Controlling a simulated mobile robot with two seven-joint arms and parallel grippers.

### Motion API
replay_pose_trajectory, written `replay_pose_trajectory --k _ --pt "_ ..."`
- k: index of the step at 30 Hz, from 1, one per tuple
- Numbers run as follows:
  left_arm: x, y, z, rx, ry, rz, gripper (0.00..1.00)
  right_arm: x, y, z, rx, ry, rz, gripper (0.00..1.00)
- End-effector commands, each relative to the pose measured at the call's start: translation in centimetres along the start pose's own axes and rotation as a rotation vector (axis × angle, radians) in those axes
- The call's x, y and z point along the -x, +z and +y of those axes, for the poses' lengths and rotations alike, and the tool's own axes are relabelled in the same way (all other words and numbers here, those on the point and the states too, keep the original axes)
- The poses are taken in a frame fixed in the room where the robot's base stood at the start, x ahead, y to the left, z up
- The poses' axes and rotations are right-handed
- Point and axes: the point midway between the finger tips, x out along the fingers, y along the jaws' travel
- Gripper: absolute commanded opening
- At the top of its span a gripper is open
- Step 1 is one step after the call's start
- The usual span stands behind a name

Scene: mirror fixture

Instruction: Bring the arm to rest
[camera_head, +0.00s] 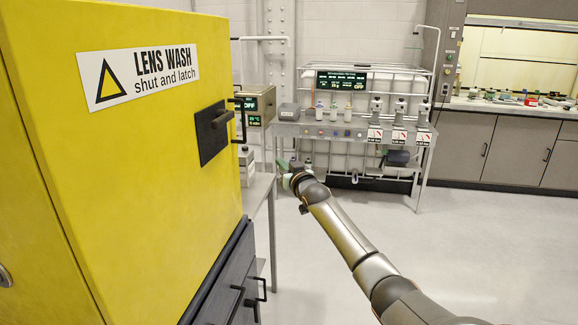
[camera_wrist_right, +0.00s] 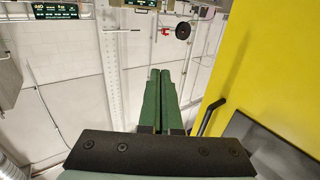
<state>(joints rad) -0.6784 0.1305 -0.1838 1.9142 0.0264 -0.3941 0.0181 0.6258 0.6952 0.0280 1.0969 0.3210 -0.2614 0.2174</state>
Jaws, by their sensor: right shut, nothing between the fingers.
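My right arm (camera_head: 345,235) reaches from the bottom right of the head view toward the middle. Its gripper (camera_head: 283,163) is at the far end, small, beside the metal side table and to the right of the yellow cabinet (camera_head: 120,180). In the right wrist view the two green fingers of the gripper (camera_wrist_right: 160,72) lie together, shut and empty. The yellow cabinet also shows at the right of that view (camera_wrist_right: 262,50), with a dark handle (camera_wrist_right: 207,117) near the fingers, apart from them as far as I can tell. My left gripper is not in view.
The cabinet has a dark latch plate (camera_head: 212,132) and drawers with handles (camera_head: 240,290) below. A metal table (camera_head: 262,190) stands close behind the gripper. A bench with bottles (camera_head: 350,130) is farther back. The floor (camera_head: 480,250) at the right is clear.

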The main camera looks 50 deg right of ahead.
Motion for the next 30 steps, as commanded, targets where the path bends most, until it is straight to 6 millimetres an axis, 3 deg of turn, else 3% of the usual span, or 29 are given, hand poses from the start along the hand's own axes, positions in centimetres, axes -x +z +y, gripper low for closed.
replay_pose_trajectory --k 9,14,17,20,23,26,30 --pt "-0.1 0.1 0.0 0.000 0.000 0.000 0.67 1.0 0.0 1.4 -0.001 -0.001 -0.001 0.00" --pt "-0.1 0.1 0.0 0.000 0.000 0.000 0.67 1.1 0.1 1.4 0.000 -0.001 -0.002 0.00" --pt "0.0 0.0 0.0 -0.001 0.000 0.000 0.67 1.4 1.6 0.3 0.014 -0.018 -0.023 0.00" --pt "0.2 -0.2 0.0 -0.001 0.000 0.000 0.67 2.5 5.2 -2.2 0.049 -0.060 -0.075 0.00" --pt "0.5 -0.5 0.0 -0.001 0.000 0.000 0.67 5.0 10.6 -6.0 0.099 -0.127 -0.151 0.00" --pt "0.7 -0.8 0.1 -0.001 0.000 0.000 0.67 8.7 16.3 -9.8 0.144 -0.200 -0.231 0.00" --pt "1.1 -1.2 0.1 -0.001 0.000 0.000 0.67 15.4 23.3 -14.6 0.188 -0.301 -0.339 0.00"
